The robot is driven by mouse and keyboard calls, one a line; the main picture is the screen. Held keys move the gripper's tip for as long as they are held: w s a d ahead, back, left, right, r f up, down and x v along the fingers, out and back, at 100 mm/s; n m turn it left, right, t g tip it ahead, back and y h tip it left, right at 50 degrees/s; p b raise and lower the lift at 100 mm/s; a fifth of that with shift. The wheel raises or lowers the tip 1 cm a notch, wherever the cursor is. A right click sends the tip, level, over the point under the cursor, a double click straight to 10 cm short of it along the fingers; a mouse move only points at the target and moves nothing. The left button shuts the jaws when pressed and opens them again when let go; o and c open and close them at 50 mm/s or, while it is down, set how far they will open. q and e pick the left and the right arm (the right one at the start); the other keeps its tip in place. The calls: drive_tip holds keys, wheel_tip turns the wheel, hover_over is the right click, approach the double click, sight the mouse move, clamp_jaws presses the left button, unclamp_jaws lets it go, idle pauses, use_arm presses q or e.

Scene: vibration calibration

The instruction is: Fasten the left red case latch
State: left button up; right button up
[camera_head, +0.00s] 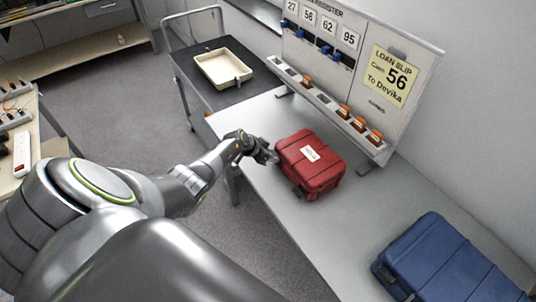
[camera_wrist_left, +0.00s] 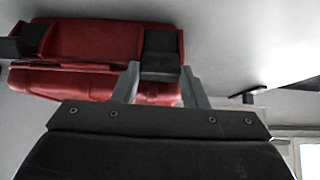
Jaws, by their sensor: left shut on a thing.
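The red case (camera_head: 316,178) lies closed on the grey table, with a white label on its lid; its red shell also fills the upper left of the left wrist view (camera_wrist_left: 90,45). My left gripper (camera_head: 271,156) is at the upper-left end of the case's latch side in the head view. In the left wrist view its two grey fingers (camera_wrist_left: 160,86) stand either side of a dark latch (camera_wrist_left: 161,50) and are shut on it. A second dark latch (camera_wrist_left: 32,38) shows at the left, apart from the fingers. Whether either latch is fastened I cannot tell. My right gripper is not in view.
A blue case (camera_head: 450,262) lies at the table's lower right. Behind the red case stands a board (camera_head: 350,60) with number cards, a loan slip and a rail of orange pieces. A cart with a cream tray (camera_head: 222,68) is beyond. The table between the cases is clear.

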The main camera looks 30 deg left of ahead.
use_arm(q)
drive_tip(key=shift+w+d+r+g+y, duration=0.15)
drive_tip(key=shift+w+g+y, duration=0.15)
drive_tip(key=shift+g, duration=0.2)
idle(0.3)
drive_tip(key=o, duration=1)
drive_tip(key=shift+s, duration=0.1)
drive_tip(key=b+v, duration=0.1)
drive_tip(key=v, duration=1.6)
drive_tip(key=shift+r+b, duration=0.15)
drive_tip(key=shift+b, duration=0.2)
